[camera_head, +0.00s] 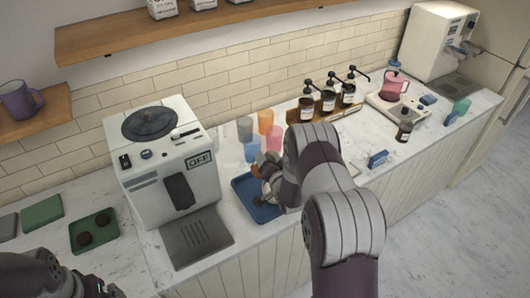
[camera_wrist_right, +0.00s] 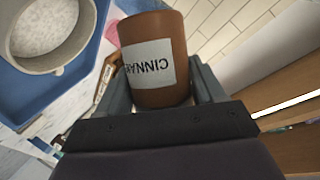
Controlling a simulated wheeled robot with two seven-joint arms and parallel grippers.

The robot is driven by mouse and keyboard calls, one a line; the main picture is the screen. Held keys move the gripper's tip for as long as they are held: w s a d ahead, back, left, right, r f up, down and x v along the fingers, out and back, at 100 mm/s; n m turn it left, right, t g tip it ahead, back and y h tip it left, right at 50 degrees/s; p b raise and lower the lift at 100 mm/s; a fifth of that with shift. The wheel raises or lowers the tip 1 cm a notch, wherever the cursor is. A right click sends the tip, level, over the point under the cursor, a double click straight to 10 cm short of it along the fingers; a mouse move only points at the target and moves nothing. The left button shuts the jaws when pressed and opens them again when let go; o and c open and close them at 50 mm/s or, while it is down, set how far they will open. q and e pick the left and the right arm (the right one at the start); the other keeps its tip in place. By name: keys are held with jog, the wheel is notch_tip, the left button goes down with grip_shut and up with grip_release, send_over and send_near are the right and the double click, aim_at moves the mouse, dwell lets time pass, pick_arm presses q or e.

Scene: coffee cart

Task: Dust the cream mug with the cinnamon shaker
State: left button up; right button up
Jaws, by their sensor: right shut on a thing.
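The brown cinnamon shaker (camera_wrist_right: 155,60), with a white label, is between the fingers of my right gripper (camera_wrist_right: 160,95) in the right wrist view. Its lettering reads upside down there. The cream mug (camera_wrist_right: 75,64) is at the upper left of that view, filled with something white and speckled. It sits on the blue tray (camera_wrist_right: 12,92), apart from the shaker in the picture. In the head view my right gripper (camera_head: 264,180) is over the blue tray (camera_head: 240,184) and largely hides the mug. Part of my left arm shows at the lower left; its fingers are not clear.
A white coffee machine (camera_head: 165,165) stands left of the tray. Several coloured cups (camera_head: 265,122) stand behind it. Pump bottles (camera_head: 327,100) on a wooden stand, a scale with a pink pitcher (camera_head: 393,86) and a small dark jar (camera_head: 404,130) are to the right. A wooden shelf (camera_head: 180,30) hangs above.

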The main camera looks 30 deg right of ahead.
jog(key=shift+s+f+m, duration=0.2)
jog(key=shift+f+m, duration=0.1)
jog(key=shift+f, duration=0.05)
jog(key=shift+s+a+f+m+t+y+b, duration=0.15)
jog(key=shift+s+a+f+m+t+b, duration=0.2)
jog(key=shift+b, duration=0.3)
jog(key=shift+s+a+f+m+t+y+b, duration=0.15)
jog(key=shift+f+m+b, duration=0.15)
jog(key=shift+m+b, duration=0.25)
jog(key=f+m+b, duration=0.1)
jog(key=w+f+m+t+b, duration=0.1)
jog(key=b, duration=0.1)
jog(key=shift+f+m+y, duration=0.3)
jog(key=shift+y, duration=0.1)
jog(key=shift+s+a+r+m+t+b, duration=0.1)
jog(key=shift+s+m+t+b, duration=0.1)
jog(key=shift+m+t+b, duration=0.45)
pick_arm(q)
notch_tip(320, 180, down, 7)
jog(key=s, duration=0.1)
jog(key=shift+s+a, duration=0.15)
jog(key=shift+a, duration=0.05)
pick_arm(e)
jog(key=shift+g, duration=0.25)
jog(key=shift+w, duration=0.15)
pick_arm(q)
jog(key=shift+f, duration=0.1)
pick_arm(e)
jog(key=shift+s, duration=0.2)
